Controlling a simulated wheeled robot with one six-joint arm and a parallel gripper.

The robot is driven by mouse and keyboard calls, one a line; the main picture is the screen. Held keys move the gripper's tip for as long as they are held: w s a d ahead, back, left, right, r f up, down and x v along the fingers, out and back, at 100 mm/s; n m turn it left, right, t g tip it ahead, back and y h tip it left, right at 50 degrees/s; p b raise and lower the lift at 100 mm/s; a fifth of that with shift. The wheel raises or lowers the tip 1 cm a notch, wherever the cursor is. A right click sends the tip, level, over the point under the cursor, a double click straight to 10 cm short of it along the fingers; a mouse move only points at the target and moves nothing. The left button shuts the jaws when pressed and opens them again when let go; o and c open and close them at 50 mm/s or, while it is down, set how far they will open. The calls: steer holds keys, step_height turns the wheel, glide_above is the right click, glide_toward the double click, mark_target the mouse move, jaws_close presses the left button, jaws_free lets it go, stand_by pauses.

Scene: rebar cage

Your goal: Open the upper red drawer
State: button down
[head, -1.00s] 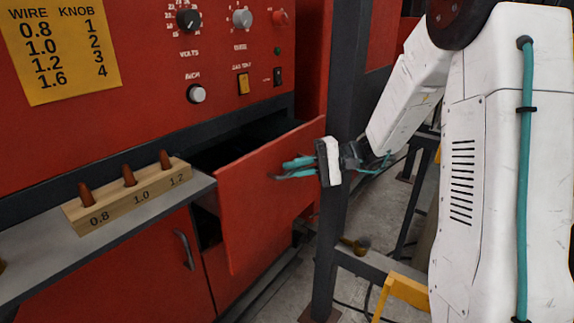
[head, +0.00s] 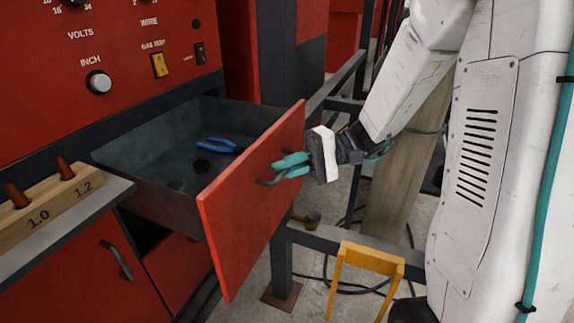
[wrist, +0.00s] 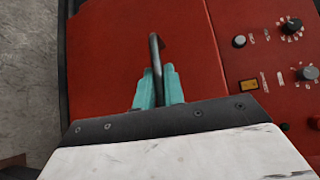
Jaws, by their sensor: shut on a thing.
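The upper red drawer (head: 248,205) stands pulled well out of the red cabinet in the head view, with its grey inside open to view. A dark bar handle (head: 266,182) sits on its front. My gripper (head: 288,166), with teal fingers, is shut on this handle from the outer side. In the wrist view, the teal fingers (wrist: 158,90) close on either side of the dark handle (wrist: 154,50), against the red drawer front (wrist: 110,60). Blue-handled pliers (head: 222,145) and a few small dark round pieces lie inside the drawer.
A lower red door (head: 85,275) with its own handle is shut. A wooden block (head: 45,212) with pegs stands on a grey shelf at left. Dark metal posts and rails (head: 340,243) and a yellow frame (head: 370,257) stand close at right.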

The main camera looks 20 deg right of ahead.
steer(key=c, duration=1.5)
jaws_free()
steer(key=shift+d, duration=0.1)
steer(key=d+r, duration=0.1)
steer(key=d, duration=0.6)
steer(key=shift+d, duration=0.25)
